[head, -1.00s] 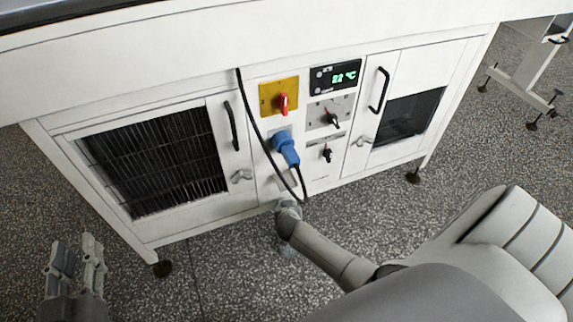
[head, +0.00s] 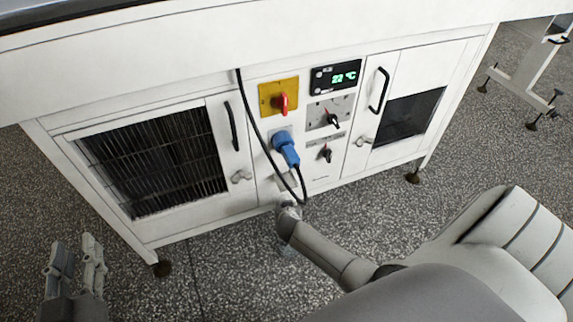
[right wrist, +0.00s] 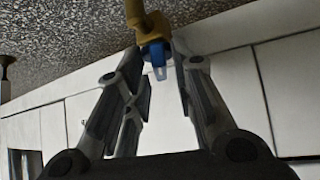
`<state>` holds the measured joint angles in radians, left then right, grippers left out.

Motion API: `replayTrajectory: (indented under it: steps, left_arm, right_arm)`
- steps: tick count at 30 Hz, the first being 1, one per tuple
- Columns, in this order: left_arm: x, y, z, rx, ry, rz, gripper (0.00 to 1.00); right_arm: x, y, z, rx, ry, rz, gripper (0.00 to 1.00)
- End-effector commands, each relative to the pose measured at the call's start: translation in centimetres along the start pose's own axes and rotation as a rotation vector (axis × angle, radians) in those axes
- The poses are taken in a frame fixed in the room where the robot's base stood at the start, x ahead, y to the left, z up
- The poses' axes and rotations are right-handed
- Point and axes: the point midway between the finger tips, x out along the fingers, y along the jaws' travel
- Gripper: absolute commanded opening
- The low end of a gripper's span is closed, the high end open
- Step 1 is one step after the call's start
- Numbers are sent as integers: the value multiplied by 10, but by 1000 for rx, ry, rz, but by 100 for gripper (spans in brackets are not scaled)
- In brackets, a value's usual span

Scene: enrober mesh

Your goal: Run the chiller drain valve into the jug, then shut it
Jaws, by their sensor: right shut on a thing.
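In the right wrist view the brass drain valve (right wrist: 150,20) hangs at the top, with a blue handle (right wrist: 156,55) below its body. My right gripper (right wrist: 160,62) is shut on the blue handle, its fingers on either side. In the head view my right wrist (head: 290,222) is low at the front of the white chiller cabinet (head: 190,225), and the valve is hidden there. My left gripper (head: 76,262) is open and empty at the lower left, away from the cabinet. I cannot make out the jug in either view.
The cabinet front carries a blue plug (head: 286,148) with a black cable (head: 256,125), a red switch (head: 283,102), a display (head: 336,77) reading 22 °C and black knobs. The speckled floor (head: 230,285) in front is clear.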

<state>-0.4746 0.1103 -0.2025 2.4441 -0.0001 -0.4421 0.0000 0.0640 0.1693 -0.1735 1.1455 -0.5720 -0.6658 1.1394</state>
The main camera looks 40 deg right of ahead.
Motion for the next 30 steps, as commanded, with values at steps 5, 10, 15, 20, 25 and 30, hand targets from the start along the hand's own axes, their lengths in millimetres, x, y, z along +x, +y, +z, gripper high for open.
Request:
replayTrajectory:
  steps: [5,10,15,20,25,30]
  left_arm:
    - [0,0,0,0,0,0,32]
    - [0,0,1,0,-1,0,32]
    - [0,0,1,0,-1,0,32]
    - [0,0,1,2,-1,0,32]
    - [0,0,1,1,-1,0,32]
    - [0,0,0,1,0,0,32]
  right_arm:
    - [1,1,-7,1,12,0,0]
    - [1,1,-7,1,12,0,32]
    - [1,0,-4,1,7,0,32]
    - [-1,0,-2,0,5,-1,32]
    - [-12,0,-1,0,4,-1,32]
    - [-33,0,-2,2,4,-2,32]
